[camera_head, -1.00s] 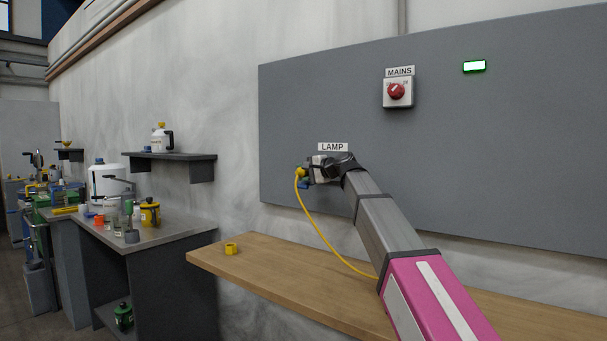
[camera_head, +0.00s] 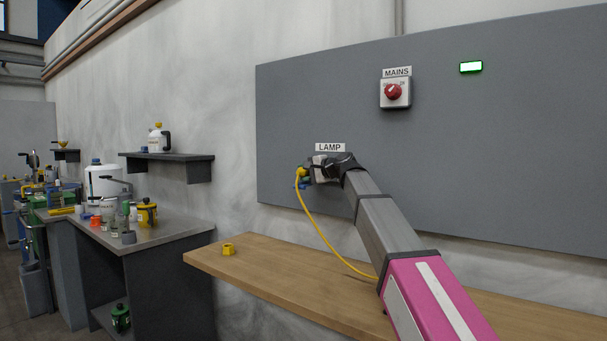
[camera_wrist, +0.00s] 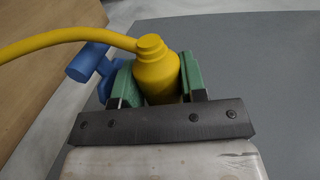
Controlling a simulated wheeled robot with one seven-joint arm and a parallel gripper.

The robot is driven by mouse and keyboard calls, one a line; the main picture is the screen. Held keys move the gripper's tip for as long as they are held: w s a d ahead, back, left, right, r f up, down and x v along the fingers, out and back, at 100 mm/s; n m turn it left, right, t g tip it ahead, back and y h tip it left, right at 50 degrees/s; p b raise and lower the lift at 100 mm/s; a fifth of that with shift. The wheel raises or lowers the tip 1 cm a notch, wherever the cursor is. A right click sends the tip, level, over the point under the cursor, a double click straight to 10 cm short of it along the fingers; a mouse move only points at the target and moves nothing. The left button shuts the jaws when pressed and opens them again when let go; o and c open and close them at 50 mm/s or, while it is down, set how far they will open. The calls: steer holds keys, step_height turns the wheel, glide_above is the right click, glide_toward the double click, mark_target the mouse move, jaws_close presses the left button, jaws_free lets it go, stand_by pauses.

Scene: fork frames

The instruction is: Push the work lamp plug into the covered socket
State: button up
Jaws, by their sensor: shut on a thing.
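My gripper (camera_head: 308,174) is up at the grey wall panel, just below the LAMP label (camera_head: 330,147). In the wrist view its green fingers (camera_wrist: 155,82) are shut on the yellow plug (camera_wrist: 157,75), one on each side of its body. The yellow cable (camera_head: 320,232) leaves the plug and hangs down to the wooden shelf; it also shows in the wrist view (camera_wrist: 70,36). A blue part (camera_wrist: 90,62) lies beside the plug, behind the left finger. The plug's front end and the socket face are hidden, so I cannot tell whether the plug is in.
The MAINS switch (camera_head: 394,92) with a red knob sits higher on the grey panel (camera_head: 500,150). A green lit indicator (camera_head: 471,67) is to its right. A yellow cup-like piece (camera_head: 228,249) stands on the wooden shelf (camera_head: 270,262). A cluttered workbench (camera_head: 165,237) is at left.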

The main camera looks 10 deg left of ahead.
steer(key=shift+w+d, duration=0.35)
steer(key=shift+w, duration=0.5)
steer(key=o, duration=1)
steer(key=shift+o, duration=0.2)
steer(key=shift+s, duration=0.1)
steer(key=shift+f, duration=0.15)
steer(key=shift+s+d, duration=0.25)
steer(key=shift+d, duration=0.25)
steer(key=v, duration=0.9)
steer(key=shift+d+r, duration=0.3)
steer(key=shift+r, duration=0.1)
steer(key=shift+c, duration=0.4)
